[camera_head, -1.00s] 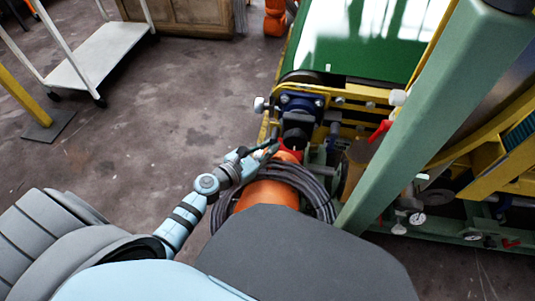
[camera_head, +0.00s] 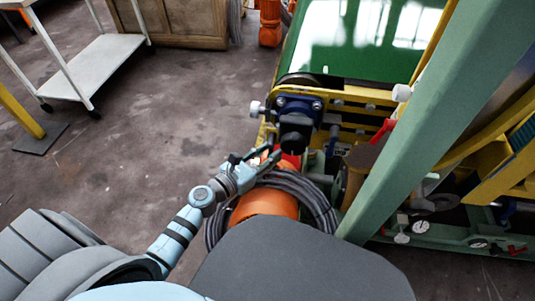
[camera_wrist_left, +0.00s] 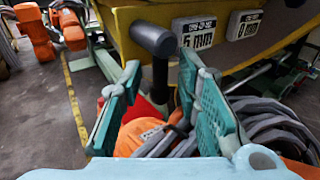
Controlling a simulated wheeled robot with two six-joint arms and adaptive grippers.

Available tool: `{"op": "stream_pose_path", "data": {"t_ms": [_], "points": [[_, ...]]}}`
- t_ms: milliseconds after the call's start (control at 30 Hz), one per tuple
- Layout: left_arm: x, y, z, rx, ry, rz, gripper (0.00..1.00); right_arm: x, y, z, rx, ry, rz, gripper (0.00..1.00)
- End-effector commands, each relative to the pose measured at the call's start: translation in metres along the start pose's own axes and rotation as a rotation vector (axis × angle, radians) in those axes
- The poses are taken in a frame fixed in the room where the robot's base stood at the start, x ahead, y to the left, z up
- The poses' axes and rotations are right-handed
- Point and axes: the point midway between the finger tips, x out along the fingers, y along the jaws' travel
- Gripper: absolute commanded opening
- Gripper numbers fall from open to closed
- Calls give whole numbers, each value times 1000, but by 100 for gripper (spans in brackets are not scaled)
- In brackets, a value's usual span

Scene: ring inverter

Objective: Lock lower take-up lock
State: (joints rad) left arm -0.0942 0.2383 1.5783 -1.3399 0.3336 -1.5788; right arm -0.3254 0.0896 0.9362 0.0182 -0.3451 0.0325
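A black cylindrical grip on a dark post (camera_head: 296,133) stands at the near end of the green-belt machine; it also shows in the left wrist view (camera_wrist_left: 154,39). A red part (camera_head: 291,160) lies below it, partly hidden. A red lever (camera_head: 383,130) sits farther right on the yellow frame. Which part is the lower take-up lock is not clear. My left gripper (camera_head: 264,158) is just left of and below the black grip. In the wrist view its two green fingers (camera_wrist_left: 161,68) are apart, with the post appearing between or beyond them. It holds nothing visible. My right gripper is not in view.
An orange cylinder (camera_head: 265,203) with coiled dark cables (camera_head: 318,198) lies just below the gripper. A green column (camera_head: 420,125) rises on the right. Number plates (camera_wrist_left: 198,32) sit on the yellow frame. A white trolley (camera_head: 95,66) stands far left, with open floor between.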

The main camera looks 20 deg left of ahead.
Motion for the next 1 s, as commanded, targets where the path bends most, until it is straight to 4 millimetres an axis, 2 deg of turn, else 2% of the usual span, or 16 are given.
{"op": "stream_pose_path", "data": {"t_ms": [233, 333, 467, 600, 700, 833, 1000], "points": [[-1, 0, -1, 1, 3, 1, 32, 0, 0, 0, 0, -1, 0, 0], [-9, 1, -2, 2, 3, 1, 32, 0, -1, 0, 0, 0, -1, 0], [-37, 0, -3, 2, 7, 0, 32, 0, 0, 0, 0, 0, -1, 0], [-78, 0, -2, 2, 7, -2, 32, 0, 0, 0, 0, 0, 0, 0], [-99, -1, -2, 2, 6, -2, 32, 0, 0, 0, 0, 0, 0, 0], [-115, -1, -1, 1, 4, -2, 32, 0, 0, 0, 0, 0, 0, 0], [-120, 0, -1, 2, 3, 0, 32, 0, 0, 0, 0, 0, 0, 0]]}}
